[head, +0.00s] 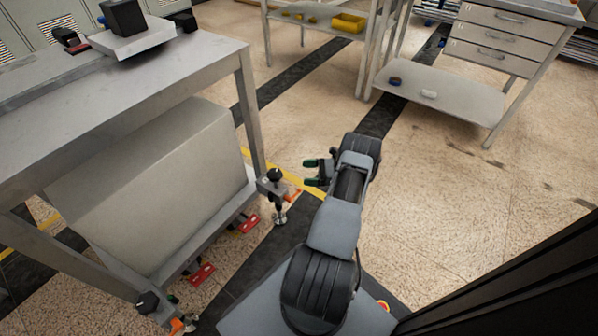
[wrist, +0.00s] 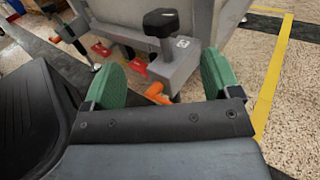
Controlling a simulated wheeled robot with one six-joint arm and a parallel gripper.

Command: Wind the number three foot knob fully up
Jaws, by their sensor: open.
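A black foot knob (head: 275,175) stands upright on a bracket at the near right leg of the grey bench frame. In the wrist view the knob (wrist: 160,22) stands ahead of my gripper, on a metal block with a small white label (wrist: 183,43); its number is not readable. My gripper (head: 311,172) is to the right of the knob, apart from it. Its green fingers are open and empty, one on each side of the knob in the wrist view. An orange lever (wrist: 157,94) sits low on the block. A second black knob (head: 147,302) is at another leg.
Red pedals (head: 249,223) lie low along the frame's side. A large grey box body (head: 155,185) fills the space under the bench top. Open floor lies to the right.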

